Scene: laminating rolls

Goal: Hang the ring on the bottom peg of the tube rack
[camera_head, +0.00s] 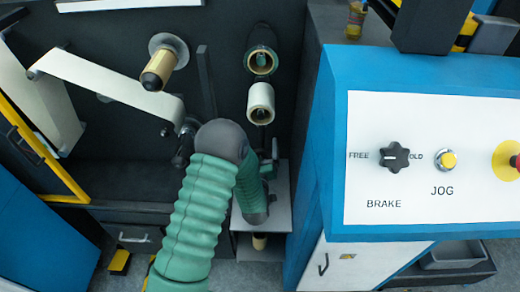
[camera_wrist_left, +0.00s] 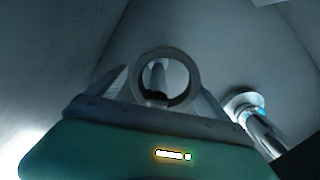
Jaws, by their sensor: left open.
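A grey ring (camera_wrist_left: 141,88) shows in the left wrist view, with its opening facing the camera. A pale rod end (camera_wrist_left: 158,76) shows through the opening; I cannot tell whether the ring is around it or in front of it. My left gripper (camera_wrist_left: 165,92) is open, its two fingers on either side of the ring. In the head view my green arm reaches the rack area and its gripper is mostly hidden. Two tubes, an upper (camera_head: 262,60) and a lower (camera_head: 261,100), hang on the dark panel. My right gripper is not in view.
A second flanged rod (camera_wrist_left: 250,105) stands at right in the wrist view. A blue control console (camera_head: 335,150) stands close right of the arm. A roller with a brown core (camera_head: 160,68) and a white web (camera_head: 100,75) lie left. A pale plate (camera_head: 279,222) is beside the arm.

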